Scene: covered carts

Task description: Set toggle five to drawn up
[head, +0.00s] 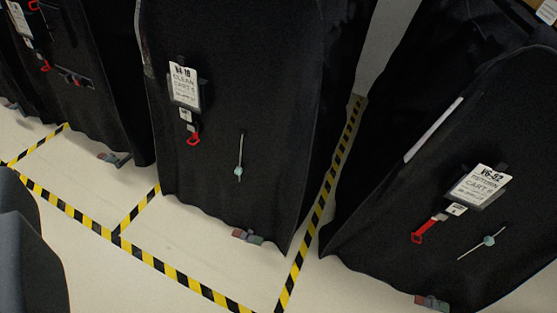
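A pale teal toggle (238,171) sits on a thin upright cord on the front of the middle black-covered cart (240,60), near the cord's lower end. That cart's tag (185,85) reads "CLEAN CART", with a number too small to read surely. A second pale teal toggle (489,241) sits partway along a slanting cord on the right covered cart (400,240), whose tag (480,186) seems to read "RETURN CART 6". I cannot tell for sure which toggle is number five. My gripper is not recognisable in view, and nothing touches either toggle.
Red pull tabs (194,138) (418,237) hang below the tags. More covered carts (85,50) stand at the left. Yellow-black tape (150,259) marks bays on the pale floor, which is clear in front. An unidentified dark grey shape (30,260) fills the lower left edge.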

